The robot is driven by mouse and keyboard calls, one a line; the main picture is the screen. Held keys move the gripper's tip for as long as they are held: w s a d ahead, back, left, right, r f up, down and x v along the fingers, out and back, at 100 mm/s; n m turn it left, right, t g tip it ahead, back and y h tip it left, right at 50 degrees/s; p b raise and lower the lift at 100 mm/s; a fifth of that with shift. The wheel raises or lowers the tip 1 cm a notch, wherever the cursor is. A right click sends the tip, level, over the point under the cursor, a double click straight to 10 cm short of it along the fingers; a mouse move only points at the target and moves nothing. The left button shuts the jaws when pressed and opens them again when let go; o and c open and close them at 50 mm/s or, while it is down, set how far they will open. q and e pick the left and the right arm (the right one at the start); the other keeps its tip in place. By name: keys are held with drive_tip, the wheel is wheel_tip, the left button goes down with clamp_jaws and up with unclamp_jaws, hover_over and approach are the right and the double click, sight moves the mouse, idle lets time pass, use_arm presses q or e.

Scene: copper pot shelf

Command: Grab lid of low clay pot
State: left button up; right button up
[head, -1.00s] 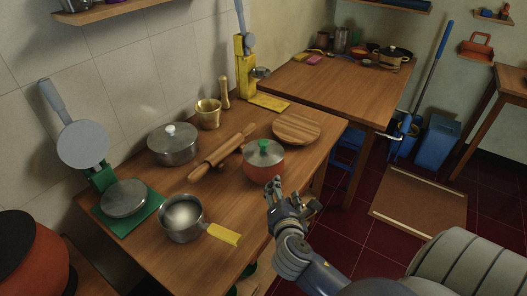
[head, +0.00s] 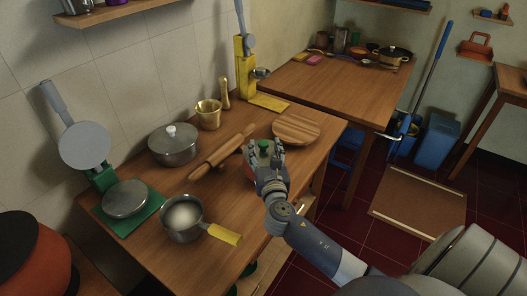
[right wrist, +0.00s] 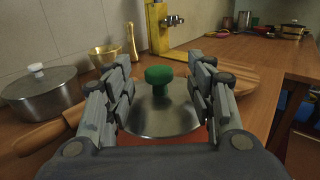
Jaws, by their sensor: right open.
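The low clay pot (head: 248,172) is orange-red and stands on the wooden table, mostly hidden behind my right gripper in the head view. Its metal lid (right wrist: 158,120) with a green knob (right wrist: 159,75) sits on top. The knob also shows in the head view (head: 264,145), just beyond the fingertips. My right gripper (head: 265,152) is open and empty over the near side of the lid. In the right wrist view its fingers (right wrist: 160,85) stand to either side of the knob, apart from it. My left gripper is not in view.
A rolling pin (head: 222,152) lies left of the pot, with a steel lidded pot (head: 173,146) beyond it. A round wooden board (head: 297,128) lies behind right. A saucepan (head: 181,217) with a yellow handle stands nearer. A brass mortar (head: 208,114) stands by the wall.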

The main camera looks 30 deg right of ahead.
sight(264, 147)
drive_tip(key=x, duration=0.3)
drive_tip(key=shift+w+f, duration=0.15)
drive_tip(key=shift+w, duration=0.2)
drive_tip(key=shift+s, duration=0.1)
drive_tip(key=c, duration=1.2)
